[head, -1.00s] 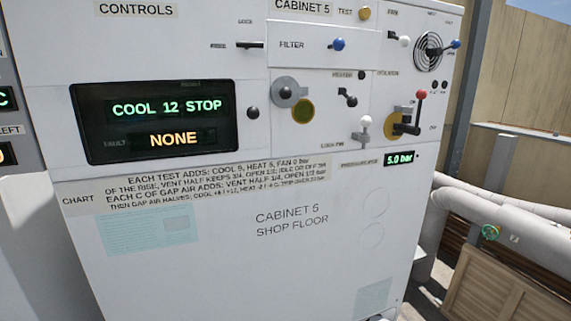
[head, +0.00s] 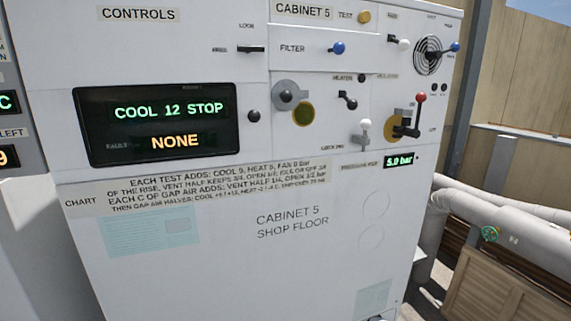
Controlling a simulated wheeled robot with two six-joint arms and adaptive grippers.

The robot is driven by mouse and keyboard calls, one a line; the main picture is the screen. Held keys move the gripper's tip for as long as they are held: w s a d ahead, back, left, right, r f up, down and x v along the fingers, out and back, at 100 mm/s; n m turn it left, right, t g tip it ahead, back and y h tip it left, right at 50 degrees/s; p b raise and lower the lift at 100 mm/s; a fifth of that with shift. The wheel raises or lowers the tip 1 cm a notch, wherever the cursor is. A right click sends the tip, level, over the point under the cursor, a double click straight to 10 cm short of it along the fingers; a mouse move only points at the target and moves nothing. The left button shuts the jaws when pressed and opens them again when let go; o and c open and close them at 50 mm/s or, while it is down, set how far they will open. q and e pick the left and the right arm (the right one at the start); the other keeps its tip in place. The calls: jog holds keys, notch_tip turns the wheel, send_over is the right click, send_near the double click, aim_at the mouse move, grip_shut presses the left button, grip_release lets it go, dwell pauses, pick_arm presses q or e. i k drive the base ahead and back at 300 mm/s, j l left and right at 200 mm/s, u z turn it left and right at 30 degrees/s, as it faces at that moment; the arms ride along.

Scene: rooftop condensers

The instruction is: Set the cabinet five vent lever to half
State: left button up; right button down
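Cabinet five (head: 290,265) is a white cabinet labelled "CABINET 5 SHOP FLOOR" that fills the middle of the head view. At its upper right is a round slotted vent (head: 428,55). The small print around the vent is too blurred to read, so I cannot tell which marked position the lever is at. Neither of my grippers shows in the head view.
The display (head: 155,124) reads "COOL 12 STOP" and "NONE". A red-knobbed lever (head: 420,98), a white-knobbed lever (head: 365,125), a blue filter knob (head: 338,48) and a yellow test button (head: 364,17) are near. The pressure readout (head: 401,160) shows 5.0 bar. Pipes (head: 500,220) run at right.

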aim_at(454, 48)
jog(key=i+l+u, duration=0.2)
jog(key=l, duration=0.45)
jog(key=i+l+u, duration=0.2)
jog(key=l, duration=0.45)
jog(key=l+u, duration=0.25)
jog(key=l, duration=0.4)
